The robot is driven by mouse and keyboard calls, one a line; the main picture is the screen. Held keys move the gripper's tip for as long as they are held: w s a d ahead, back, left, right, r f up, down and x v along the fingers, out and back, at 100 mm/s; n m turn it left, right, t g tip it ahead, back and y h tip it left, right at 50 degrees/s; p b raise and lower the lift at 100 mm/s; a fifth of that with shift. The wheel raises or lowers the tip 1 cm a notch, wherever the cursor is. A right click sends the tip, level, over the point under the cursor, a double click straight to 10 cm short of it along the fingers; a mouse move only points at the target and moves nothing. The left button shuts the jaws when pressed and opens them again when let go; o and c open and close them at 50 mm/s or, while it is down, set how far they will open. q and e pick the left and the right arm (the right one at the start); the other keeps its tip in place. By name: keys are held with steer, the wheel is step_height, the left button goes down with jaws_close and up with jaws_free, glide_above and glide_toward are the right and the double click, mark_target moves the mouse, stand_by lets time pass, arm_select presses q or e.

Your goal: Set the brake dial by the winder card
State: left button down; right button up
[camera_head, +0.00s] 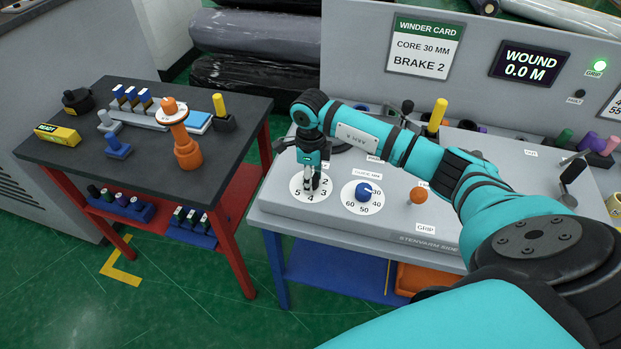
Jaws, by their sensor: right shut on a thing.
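The winder card (424,48) on the grey back panel reads "CORE 30 MM" and "BRAKE 2". The brake dial (299,190) is a white disc on the left of the sloped console, with 2, 3, 4 and 5 showing. My right gripper (311,189) points down over it and is shut on its knob, which the fingers mostly hide. I cannot tell which number the knob points at. Beside it on the right is the core dial (354,204), with a blue knob near 30. My left gripper is not in view.
An orange-knobbed grip lever (418,195) stands right of the dials. My right arm crosses above the console (400,228). The display (530,64) reads "WOUND 0.0 M", and a green lamp (600,66) is lit. A dark side table (70,160) with tools stands at left.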

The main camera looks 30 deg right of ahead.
steer(key=m+b, duration=0.1)
steer(key=m, duration=0.3)
steer(key=m+b, duration=0.1)
steer(key=m, duration=0.4)
steer(key=shift+r, duration=0.1)
stand_by(0.4)
steer(key=o, duration=1.2)
step_height(320, 180, up, 12)
stand_by(0.4)
